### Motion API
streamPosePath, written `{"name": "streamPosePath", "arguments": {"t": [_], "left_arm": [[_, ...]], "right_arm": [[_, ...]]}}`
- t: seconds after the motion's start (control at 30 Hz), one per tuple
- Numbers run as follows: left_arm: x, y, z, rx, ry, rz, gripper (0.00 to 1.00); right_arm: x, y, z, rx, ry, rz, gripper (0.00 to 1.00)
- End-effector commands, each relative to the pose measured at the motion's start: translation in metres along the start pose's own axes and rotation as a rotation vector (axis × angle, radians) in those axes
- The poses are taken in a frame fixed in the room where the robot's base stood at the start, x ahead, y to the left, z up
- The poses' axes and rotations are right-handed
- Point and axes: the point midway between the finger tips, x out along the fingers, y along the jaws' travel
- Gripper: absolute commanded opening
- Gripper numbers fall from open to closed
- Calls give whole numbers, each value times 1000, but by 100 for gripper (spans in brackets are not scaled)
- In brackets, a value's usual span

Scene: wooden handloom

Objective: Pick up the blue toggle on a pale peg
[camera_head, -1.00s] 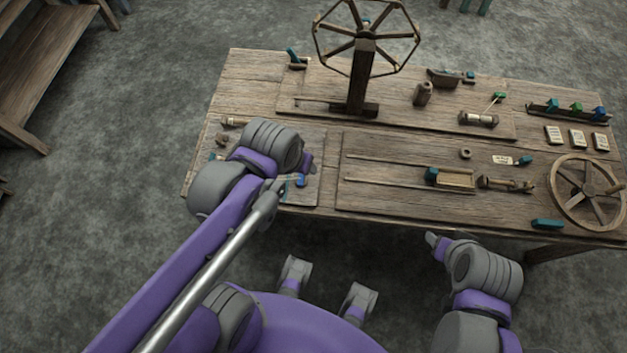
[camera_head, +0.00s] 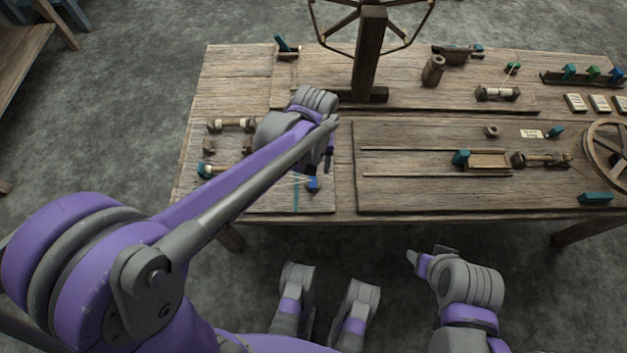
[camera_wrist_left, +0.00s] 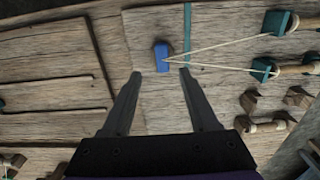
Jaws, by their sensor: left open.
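The blue toggle (camera_head: 312,184) lies on a board at the left front of the table. In the left wrist view the blue toggle (camera_wrist_left: 161,57) is a small upright-looking rectangle beside a teal strip. Two pale cords (camera_wrist_left: 222,43) meet at its right side. I cannot make out a pale peg. My left gripper (camera_head: 328,162) is just above and behind the toggle. In the wrist view the left gripper (camera_wrist_left: 160,76) is open and empty, its fingertips either side of and just short of the toggle. My right gripper (camera_head: 413,259) is in front of the table; its jaws are unclear.
Teal blocks (camera_wrist_left: 277,22) with pale rods stand right in the wrist view, near small brown blocks (camera_wrist_left: 249,101). A wooden post (camera_head: 369,55) carrying a wheel rises behind my left arm. A long board (camera_head: 430,190) lies right of the toggle.

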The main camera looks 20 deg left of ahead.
Motion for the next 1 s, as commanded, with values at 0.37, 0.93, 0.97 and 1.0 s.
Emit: {"name": "streamPosePath", "arguments": {"t": [0.37,0.93,0.97,1.0], "left_arm": [[44,-3,-5,0,0,0,60],[53,-3,-4,1,1,0,15],[53,-3,-4,1,1,0,10],[53,-3,-4,0,1,0,2]], "right_arm": [[22,0,6,0,-6,0,58],[24,0,6,0,-7,0,58],[24,0,6,0,-7,0,58],[24,0,6,0,-7,0,58]]}}
